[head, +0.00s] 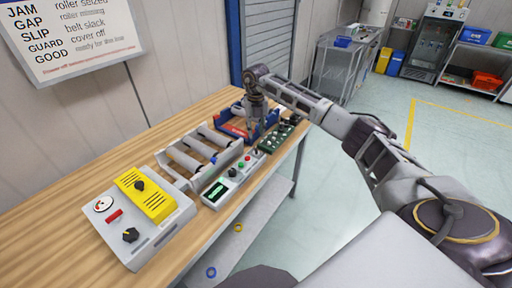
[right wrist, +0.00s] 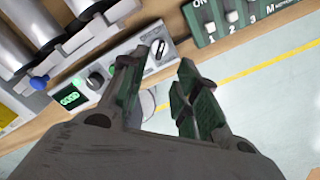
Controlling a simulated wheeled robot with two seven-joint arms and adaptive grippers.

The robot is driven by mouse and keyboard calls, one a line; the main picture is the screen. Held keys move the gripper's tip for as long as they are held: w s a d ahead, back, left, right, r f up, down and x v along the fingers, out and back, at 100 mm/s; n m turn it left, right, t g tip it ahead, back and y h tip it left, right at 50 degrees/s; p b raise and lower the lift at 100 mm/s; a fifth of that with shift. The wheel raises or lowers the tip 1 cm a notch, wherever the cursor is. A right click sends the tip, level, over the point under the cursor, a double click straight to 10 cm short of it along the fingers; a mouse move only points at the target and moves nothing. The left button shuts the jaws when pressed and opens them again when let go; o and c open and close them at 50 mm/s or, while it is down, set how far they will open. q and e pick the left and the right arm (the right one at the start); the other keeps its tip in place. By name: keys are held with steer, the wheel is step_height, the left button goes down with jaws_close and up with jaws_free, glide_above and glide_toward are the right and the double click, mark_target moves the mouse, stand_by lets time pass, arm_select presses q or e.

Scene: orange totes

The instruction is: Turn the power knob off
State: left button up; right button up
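A grey control strip (head: 225,182) runs along the front of the small roller conveyor. In the right wrist view it shows a lit green display (right wrist: 69,99) reading GOOD, a round black knob (right wrist: 95,81) and, at its far end, a black-and-white rotary knob (right wrist: 160,50). My left gripper is not in view.
A grey box (head: 155,240) with a yellow cover (head: 155,200) and black knob (head: 131,235) stands nearer on the wooden bench (head: 60,225). A green switch box (head: 276,136) and blue-and-red frame (head: 232,130) are near the gripper. White rollers (head: 187,160) lie beside the strip.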

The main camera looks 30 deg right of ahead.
mark_target(256, 149)
steer(key=shift+f+p, duration=0.55)
steer(key=shift+f, duration=4.25)
jaws_close()
